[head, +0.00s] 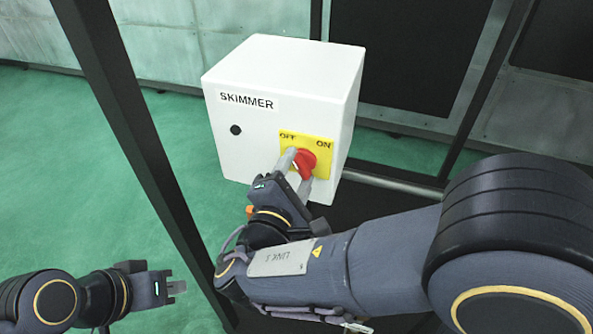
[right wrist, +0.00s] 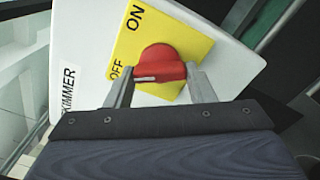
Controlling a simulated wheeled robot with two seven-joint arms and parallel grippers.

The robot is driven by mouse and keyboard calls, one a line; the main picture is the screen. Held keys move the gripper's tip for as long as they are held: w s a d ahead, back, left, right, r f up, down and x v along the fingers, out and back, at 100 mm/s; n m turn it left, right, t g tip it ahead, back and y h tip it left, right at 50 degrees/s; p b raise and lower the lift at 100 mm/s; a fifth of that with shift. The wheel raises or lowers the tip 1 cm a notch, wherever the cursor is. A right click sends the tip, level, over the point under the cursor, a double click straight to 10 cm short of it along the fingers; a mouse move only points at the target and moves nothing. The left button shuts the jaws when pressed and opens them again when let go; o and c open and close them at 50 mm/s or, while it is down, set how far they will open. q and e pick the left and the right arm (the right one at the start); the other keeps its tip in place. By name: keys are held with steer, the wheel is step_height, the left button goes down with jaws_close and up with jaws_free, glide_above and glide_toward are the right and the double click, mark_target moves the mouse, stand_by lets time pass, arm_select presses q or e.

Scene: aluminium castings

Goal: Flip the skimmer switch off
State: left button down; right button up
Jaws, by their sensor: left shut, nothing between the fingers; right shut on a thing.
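A white box (head: 262,75) labelled SKIMMER carries a yellow plate (head: 322,165) marked OFF and ON. On the plate is a red rotary knob (head: 307,158), also in the right wrist view (right wrist: 163,66). My right gripper (head: 297,170) is shut on the red knob, with one finger on each side of it. In the right wrist view the knob's white mark is at its left end, towards the OFF label (right wrist: 117,69). The fingers hide part of the plate in the head view. My left gripper (head: 177,287) is shut and empty, low at the left, away from the box.
A dark frame post (head: 140,140) stands left of the box, between it and my left gripper. A small dark round spot (head: 235,130) is on the box front. Another dark post (head: 485,85) rises behind at the right. The green floor (head: 60,170) is clear at the left.

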steer(key=o, duration=1)
steer(key=b+v, duration=0.2)
steer(key=v, duration=0.6)
steer(key=shift+w, duration=0.1)
steer(key=s+d+f+m+g, duration=0.1)
steer(key=d+f+m+g, duration=0.4)
steer(key=d, duration=0.6)
steer(key=s+d+f+m+g, duration=0.1)
steer(key=d+f+m+g, duration=0.3)
steer(key=d+g, duration=0.45)
steer(key=s+d+m+y, duration=0.1)
steer(key=s+m+y, duration=0.2)
steer(key=m, duration=0.1)
steer(key=s+d+f+m+t+y, duration=0.1)
steer(key=s+m+y, duration=0.1)
steer(key=m, duration=0.3)
steer(key=s+d+m+t+y, duration=0.1)
steer(key=s+d+m+y, duration=0.1)
steer(key=s+m+y, duration=0.1)
steer(key=shift+s+f+m+y, duration=0.2)
steer(key=shift+s+m+y, duration=0.1)
steer(key=shift+m+y, duration=0.4)
